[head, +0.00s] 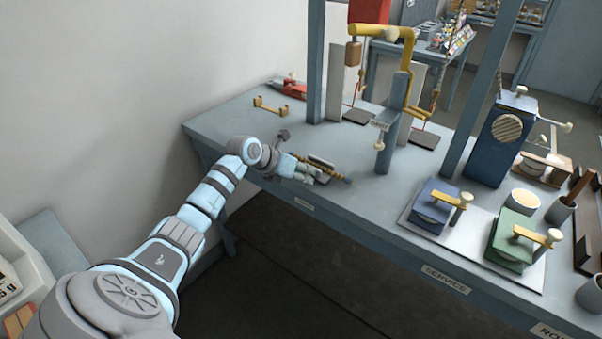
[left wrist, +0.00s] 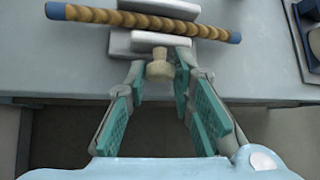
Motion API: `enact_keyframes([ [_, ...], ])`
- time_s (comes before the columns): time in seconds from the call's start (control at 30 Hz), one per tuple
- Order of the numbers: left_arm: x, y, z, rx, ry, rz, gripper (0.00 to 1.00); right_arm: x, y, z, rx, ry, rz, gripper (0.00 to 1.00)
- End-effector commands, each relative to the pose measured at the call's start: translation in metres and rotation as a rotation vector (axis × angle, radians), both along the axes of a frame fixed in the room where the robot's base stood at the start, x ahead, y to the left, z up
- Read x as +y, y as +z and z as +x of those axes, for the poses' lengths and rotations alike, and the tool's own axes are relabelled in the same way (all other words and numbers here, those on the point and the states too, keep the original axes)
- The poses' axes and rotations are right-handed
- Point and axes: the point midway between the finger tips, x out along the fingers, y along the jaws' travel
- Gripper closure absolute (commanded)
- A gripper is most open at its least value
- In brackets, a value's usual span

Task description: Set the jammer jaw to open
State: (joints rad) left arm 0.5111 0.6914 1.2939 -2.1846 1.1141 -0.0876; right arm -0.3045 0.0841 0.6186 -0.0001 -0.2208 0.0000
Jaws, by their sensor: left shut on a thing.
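The jammer (left wrist: 150,42) is a pale grey block at the table's front edge in the left wrist view, with a tan rope (left wrist: 110,15) with blue ends lying across it. A tan knob (left wrist: 159,70) sticks out of its near side. My left gripper (left wrist: 160,80), with teal pads, has its fingertips around this knob and is shut on it. In the head view my left gripper (head: 306,172) reaches the jammer's near side, and the rope (head: 330,169) shows just beyond it. The gripper hides much of the jammer there. My right gripper is not in view.
A yellow bracket (head: 271,106) and a red tool (head: 290,88) lie behind on the table. A blue post (head: 384,150) stands to the right. Blue (head: 432,208) and green (head: 510,240) lever boxes sit further right. Bare tabletop lies between.

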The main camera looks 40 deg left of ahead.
Motion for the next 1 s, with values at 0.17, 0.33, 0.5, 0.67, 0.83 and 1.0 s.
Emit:
enact_keyframes([
  [0.17, 0.004, 0.0, -0.003, -0.002, 0.008, -0.001, 0.59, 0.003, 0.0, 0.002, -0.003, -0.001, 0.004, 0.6],
  [0.33, 0.005, 0.0, -0.004, -0.002, 0.009, -0.001, 0.57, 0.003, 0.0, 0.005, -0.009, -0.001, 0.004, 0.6],
  [0.5, 0.005, 0.002, -0.005, -0.003, 0.007, 0.001, 0.57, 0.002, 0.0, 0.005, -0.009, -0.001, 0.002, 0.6],
  [0.67, 0.009, 0.02, -0.024, -0.002, 0.005, 0.009, 0.57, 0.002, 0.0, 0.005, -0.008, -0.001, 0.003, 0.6],
  [0.83, 0.017, 0.055, -0.061, 0.002, 0.004, 0.014, 0.57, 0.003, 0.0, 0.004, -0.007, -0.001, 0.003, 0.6],
  [1.0, 0.021, 0.076, -0.082, 0.002, 0.006, 0.009, 0.57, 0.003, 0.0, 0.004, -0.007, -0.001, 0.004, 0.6],
])
